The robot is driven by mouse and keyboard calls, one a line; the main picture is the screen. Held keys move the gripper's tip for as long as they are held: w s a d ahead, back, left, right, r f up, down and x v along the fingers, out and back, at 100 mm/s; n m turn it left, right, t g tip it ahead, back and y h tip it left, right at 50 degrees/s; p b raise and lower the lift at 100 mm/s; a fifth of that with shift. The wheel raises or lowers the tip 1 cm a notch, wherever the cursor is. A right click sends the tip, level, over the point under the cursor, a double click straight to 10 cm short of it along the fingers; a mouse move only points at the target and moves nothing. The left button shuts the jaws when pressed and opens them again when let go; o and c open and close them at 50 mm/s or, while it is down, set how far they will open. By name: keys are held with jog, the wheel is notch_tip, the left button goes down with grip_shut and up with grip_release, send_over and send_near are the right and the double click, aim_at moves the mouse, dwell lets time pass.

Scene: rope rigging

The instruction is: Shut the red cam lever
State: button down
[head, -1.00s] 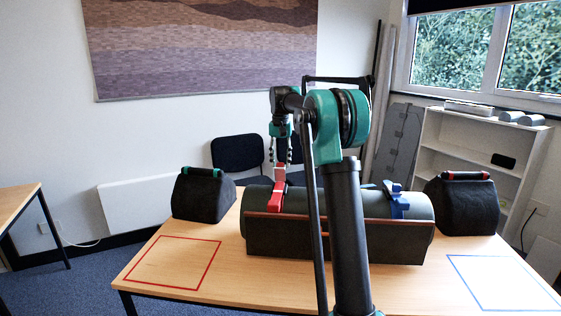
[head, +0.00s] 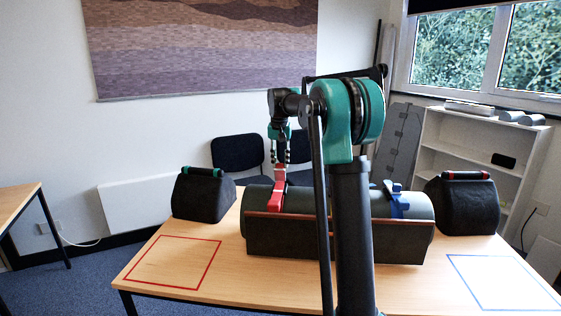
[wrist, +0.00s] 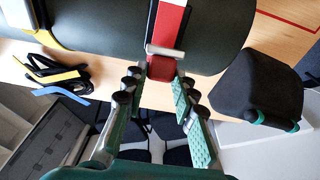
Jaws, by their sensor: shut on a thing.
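The red cam lever (head: 276,197) is part of a red clamp near the left end of a dark green cylinder (head: 355,202). Its raised end stands up from the far side of the cylinder, below my gripper (head: 280,160). In the wrist view the lever's red end (wrist: 161,68) lies between the fingertips of my gripper (wrist: 156,82), beside a pale metal bar. My gripper is shut on this red end. Finger contact is hard to make out in the head view. A blue clamp (head: 398,203) sits toward the cylinder's right end, partly beside my arm.
The cylinder rests in a dark cradle (head: 280,238) on a wooden table (head: 225,235). Black bags stand left (head: 200,200) and right (head: 465,207) of it. A red outlined square (head: 173,262) and a blue one (head: 505,283) mark clear tabletop in front.

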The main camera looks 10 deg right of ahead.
aim_at(279, 171)
jog(key=shift+s+a+f+t+h, duration=0.1)
jog(key=shift+s+a+t+h, duration=0.05)
jog(key=shift+s+t, duration=0.45)
jog(key=shift+s+a+f+t+h, duration=0.1)
jog(key=shift+s+a+t+h, duration=0.05)
jog(key=shift+s+t, duration=0.4)
jog(key=t, duration=0.1)
jog(key=s+t, duration=0.1)
jog(key=f+t, duration=0.1)
jog(key=shift+s+a+h, duration=0.25)
jog(key=shift+s+h, duration=0.1)
jog(key=shift+h, duration=0.05)
jog(key=shift+s+a+f+t+h, duration=0.25)
jog(key=shift+s+f+t, duration=0.4)
jog(key=shift+t, duration=0.4)
jog(key=shift+s+a+f+t+h, duration=0.1)
jog(key=shift+s+f+t+h, duration=0.25)
jog(key=shift+t, duration=0.4)
jog(key=shift+s+f+t+h, duration=0.1)
jog(key=shift+s+f+t, duration=0.3)
jog(key=shift+t, duration=0.35)
jog(key=c, duration=1.2)
grip_release()
